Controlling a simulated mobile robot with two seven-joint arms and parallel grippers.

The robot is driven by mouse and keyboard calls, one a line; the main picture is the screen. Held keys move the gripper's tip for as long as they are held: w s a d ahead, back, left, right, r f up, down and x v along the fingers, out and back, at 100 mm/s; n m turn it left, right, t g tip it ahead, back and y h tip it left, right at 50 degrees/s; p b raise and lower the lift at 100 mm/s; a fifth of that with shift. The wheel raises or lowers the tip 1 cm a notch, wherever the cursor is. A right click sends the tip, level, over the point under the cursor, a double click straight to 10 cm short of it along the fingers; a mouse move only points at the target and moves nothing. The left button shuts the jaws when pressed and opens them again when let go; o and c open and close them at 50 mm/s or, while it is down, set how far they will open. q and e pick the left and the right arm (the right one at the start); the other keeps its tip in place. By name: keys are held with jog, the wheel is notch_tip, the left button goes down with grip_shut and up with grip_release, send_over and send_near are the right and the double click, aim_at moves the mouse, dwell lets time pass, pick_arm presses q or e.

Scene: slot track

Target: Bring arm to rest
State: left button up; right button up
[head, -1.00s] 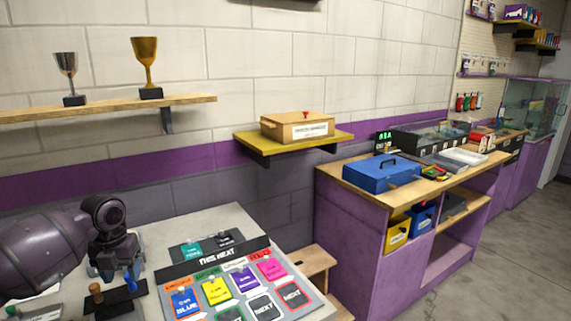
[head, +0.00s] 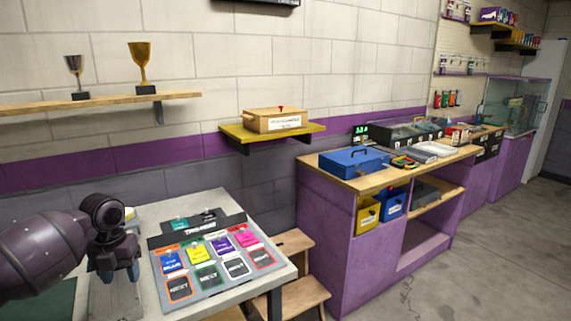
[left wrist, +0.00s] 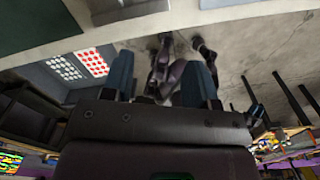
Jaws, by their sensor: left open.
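My left arm comes in from the left in the head view. Its gripper (head: 119,272) points down in front of the table's left part, and its jaws are small there. In the left wrist view the two blue-grey fingers of the left gripper (left wrist: 160,82) stand apart with nothing held between them. My right gripper is in neither view.
A card board (head: 212,288) with coloured cards lies on the grey table (head: 140,210). A wooden step stool (head: 297,292) stands beside it. A purple counter (head: 335,240) bears a blue box (head: 353,161). Open floor (head: 480,270) is at the right.

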pick_arm(q)
jog(key=w+d+r+n+t, duration=0.45)
jog(key=w+n+t, duration=0.35)
jog(key=n, duration=0.5)
jog(key=s+d+f+n+t+h, duration=0.3)
jog(key=d+f+n+t, duration=0.15)
jog(key=d+n, duration=0.3)
jog(key=s+f+n+y, duration=0.1)
jog(key=s+f+n, duration=0.3)
jog(key=s+f, duration=0.3)
jog(key=s+a+f+n+y, duration=0.1)
jog(key=s+f+n, duration=0.3)
jog(key=s, duration=1.2)
jog(key=s+f+n+y, duration=0.1)
jog(key=s+f+n, duration=0.3)
jog(key=s+f, duration=0.8)
jog(key=shift+a+n+g, duration=0.35)
jog(key=shift+g, duration=0.1)
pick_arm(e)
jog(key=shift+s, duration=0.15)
